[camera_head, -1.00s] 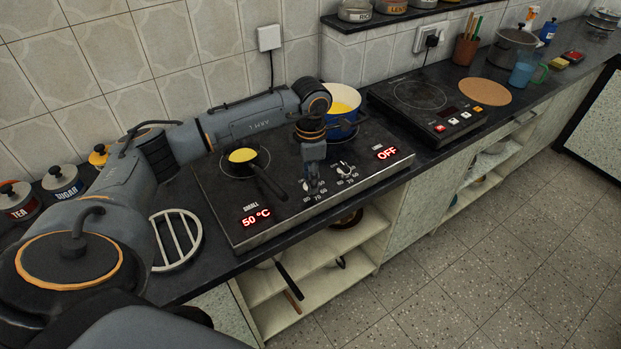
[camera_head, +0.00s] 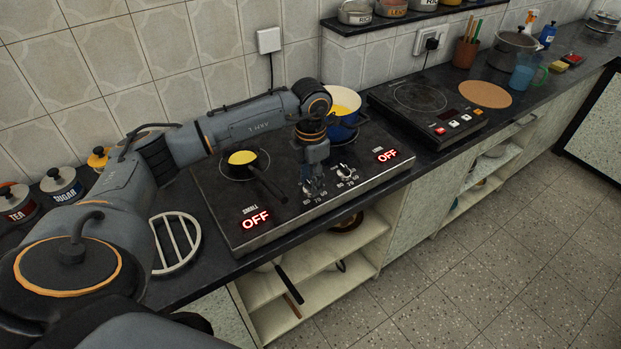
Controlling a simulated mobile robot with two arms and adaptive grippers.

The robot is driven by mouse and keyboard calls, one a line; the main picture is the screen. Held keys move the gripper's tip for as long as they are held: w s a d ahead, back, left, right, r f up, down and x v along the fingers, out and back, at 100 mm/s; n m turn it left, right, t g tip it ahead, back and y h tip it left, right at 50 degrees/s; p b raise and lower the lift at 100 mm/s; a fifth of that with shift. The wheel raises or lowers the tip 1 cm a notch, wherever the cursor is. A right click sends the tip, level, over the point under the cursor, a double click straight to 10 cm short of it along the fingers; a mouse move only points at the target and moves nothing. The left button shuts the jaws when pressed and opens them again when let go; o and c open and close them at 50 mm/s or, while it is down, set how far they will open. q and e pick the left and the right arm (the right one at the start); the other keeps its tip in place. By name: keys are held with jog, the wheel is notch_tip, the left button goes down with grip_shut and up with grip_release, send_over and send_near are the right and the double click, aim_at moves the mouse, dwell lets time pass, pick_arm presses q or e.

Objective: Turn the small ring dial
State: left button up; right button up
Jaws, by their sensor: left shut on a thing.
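My left gripper (camera_head: 314,186) points down over the front of the black hob and is shut on the small ring dial, which it mostly hides; the printed numbers around the dial show beside the fingers. The small ring display (camera_head: 256,219) reads OFF in red. The other dial (camera_head: 346,172), to the right, is uncovered. The large ring display (camera_head: 387,155) also reads OFF. A small dark pan (camera_head: 243,166) with yellow contents sits on the left ring, its handle pointing to the front right. My right gripper is not in view.
A blue pot (camera_head: 341,112) with yellow contents stands at the back right of the hob, close behind my gripper. A separate induction plate (camera_head: 420,97) and a cork mat (camera_head: 485,94) lie further right. A white trivet (camera_head: 175,243) lies left of the hob.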

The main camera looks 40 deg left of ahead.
pick_arm(q)
jog(key=o, duration=1.1)
jog(key=shift+o, duration=0.2)
notch_tip(320, 180, up, 12)
